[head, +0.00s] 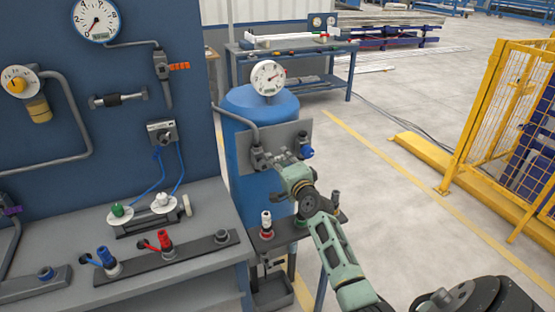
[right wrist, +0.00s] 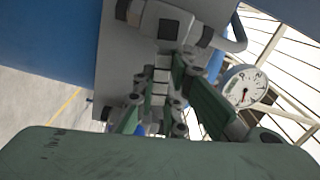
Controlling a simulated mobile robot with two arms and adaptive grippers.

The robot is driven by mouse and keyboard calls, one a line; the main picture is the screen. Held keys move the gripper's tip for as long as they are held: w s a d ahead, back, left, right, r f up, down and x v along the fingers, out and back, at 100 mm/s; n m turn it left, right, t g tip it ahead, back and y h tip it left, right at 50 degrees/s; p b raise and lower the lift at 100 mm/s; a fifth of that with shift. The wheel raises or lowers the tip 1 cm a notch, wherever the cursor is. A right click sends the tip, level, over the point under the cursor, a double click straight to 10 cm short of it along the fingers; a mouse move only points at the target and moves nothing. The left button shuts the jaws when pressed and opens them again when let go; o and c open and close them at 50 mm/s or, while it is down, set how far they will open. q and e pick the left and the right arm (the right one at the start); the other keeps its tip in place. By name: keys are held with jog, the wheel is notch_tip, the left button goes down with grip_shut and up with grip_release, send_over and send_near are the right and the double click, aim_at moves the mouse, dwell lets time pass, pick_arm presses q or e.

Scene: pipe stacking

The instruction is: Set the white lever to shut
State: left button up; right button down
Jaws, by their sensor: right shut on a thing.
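My right gripper (head: 279,157) is at the grey plate (head: 290,138) on the front of the blue tank (head: 248,190). Its fingers are just right of a grey valve body (head: 261,158) on that plate. In the right wrist view, the fingers (right wrist: 162,82) are closed around a narrow pale piece below the valve body (right wrist: 165,25). This piece appears to be the white lever (right wrist: 161,75), mostly hidden by the fingers. In the head view my gripper covers the lever. My left gripper is not in view.
A round gauge (head: 268,78) tops the tank and also shows in the right wrist view (right wrist: 243,87). A blue knob (head: 307,152) sits at the plate's right. A grey bench (head: 75,240) with fittings stands left. A yellow fence (head: 490,120) is right; the floor between is clear.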

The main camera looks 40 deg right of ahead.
jog(key=shift+d+f+m+b, duration=0.1)
jog(key=shift+f+m+b, duration=0.35)
jog(key=shift+m, duration=0.65)
jog(key=shift+f, duration=0.2)
jog(key=c, duration=1.8)
grip_release()
jog(key=v, duration=1.2)
